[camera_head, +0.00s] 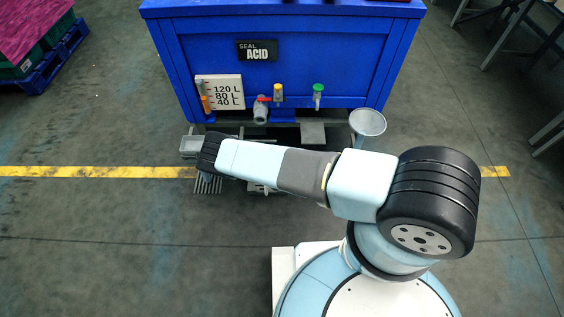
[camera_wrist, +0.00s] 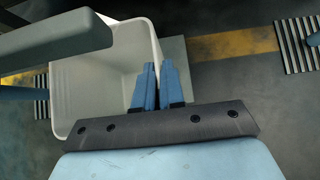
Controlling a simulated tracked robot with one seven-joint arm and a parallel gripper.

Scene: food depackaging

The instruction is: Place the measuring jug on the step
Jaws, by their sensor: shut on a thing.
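The measuring jug (camera_wrist: 100,75) is a pale, open-topped vessel in the wrist view, seen from above into its empty-looking inside. My gripper (camera_wrist: 159,70) has its two blue fingers close together at the jug's right wall, shut on it.
A blue acid tank (camera_head: 340,62) with a level plate (camera_head: 219,92) and several taps stands ahead. A grey block (camera_head: 313,132) sits under its front, and a funnel-like dish (camera_head: 367,122) is to the right. A yellow line (camera_head: 90,171) crosses clear floor on the left.

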